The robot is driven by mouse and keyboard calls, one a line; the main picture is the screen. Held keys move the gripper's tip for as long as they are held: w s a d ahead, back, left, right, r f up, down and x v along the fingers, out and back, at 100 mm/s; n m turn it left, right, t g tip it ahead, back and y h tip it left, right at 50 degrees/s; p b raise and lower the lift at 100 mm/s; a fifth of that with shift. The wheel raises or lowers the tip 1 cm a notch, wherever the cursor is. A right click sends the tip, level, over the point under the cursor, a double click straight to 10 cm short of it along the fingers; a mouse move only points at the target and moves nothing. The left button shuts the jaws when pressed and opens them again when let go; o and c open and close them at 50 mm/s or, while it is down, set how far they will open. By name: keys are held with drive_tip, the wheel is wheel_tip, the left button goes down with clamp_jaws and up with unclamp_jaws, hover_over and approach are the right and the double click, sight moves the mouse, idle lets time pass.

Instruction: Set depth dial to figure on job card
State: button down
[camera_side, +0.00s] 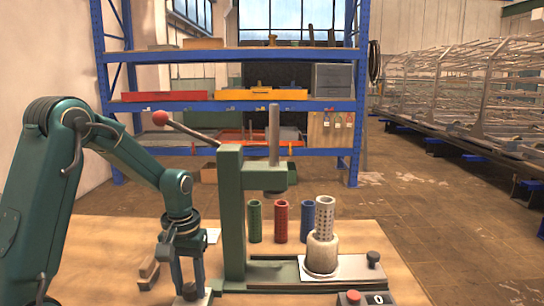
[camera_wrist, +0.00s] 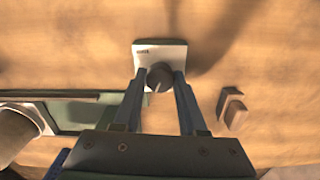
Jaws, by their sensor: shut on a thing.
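The depth dial is a dark round knob (camera_wrist: 160,77) with a pale pointer line, on a white square plate (camera_wrist: 172,55) with small lettering too small to read. My gripper (camera_wrist: 157,80) is shut on the knob, one finger on each side. In the side view my gripper (camera_side: 189,288) points down at the bench beside the green press (camera_side: 232,215), and the knob is hidden by the fingers. A pale sheet (camera_side: 213,236), perhaps the job card, lies behind my gripper. No figure on it can be read.
A brown block (camera_side: 148,272) lies left of my gripper. The press has a red-knobbed lever (camera_side: 160,118) and a perforated cylinder (camera_side: 325,216) in a pale holder. Green (camera_side: 254,221), red (camera_side: 281,221) and blue (camera_side: 307,221) cylinders stand behind. A box showing 0 (camera_side: 378,299) sits front right.

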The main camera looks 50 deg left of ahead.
sight(190, 287)
drive_tip(key=shift+n, duration=1.9)
drive_tip(key=shift+c, duration=2.3)
unclamp_jaws()
drive_tip(key=shift+r, duration=2.65)
